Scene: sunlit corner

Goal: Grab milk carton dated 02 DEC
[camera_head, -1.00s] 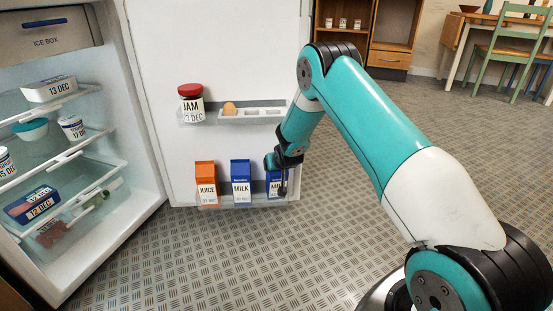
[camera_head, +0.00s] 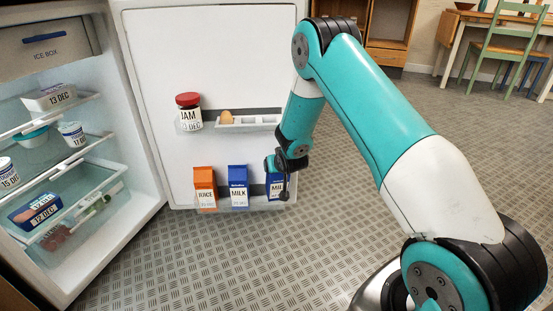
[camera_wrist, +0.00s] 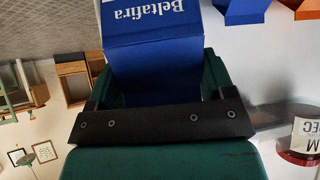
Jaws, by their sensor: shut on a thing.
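Two blue milk cartons are at the lower door rack of the open fridge. The left one (camera_head: 238,187) stands upright in the rack. The right one (camera_head: 277,184) is partly hidden by my gripper (camera_head: 281,176), which is shut on it. In the wrist view, this carton's blue top (camera_wrist: 155,50), with white lettering "Beltafira", sits between the two dark green fingers of my gripper (camera_wrist: 160,80). The date on either milk carton is too small or hidden to read. I cannot tell whether the held carton touches the rack.
An orange juice carton (camera_head: 205,188) stands left of the milk. A jam jar (camera_head: 188,112) and an egg (camera_head: 227,117) are on the upper door rack. Fridge shelves (camera_head: 62,104) at the left hold several dated items. The floor (camera_head: 240,265) in front is clear.

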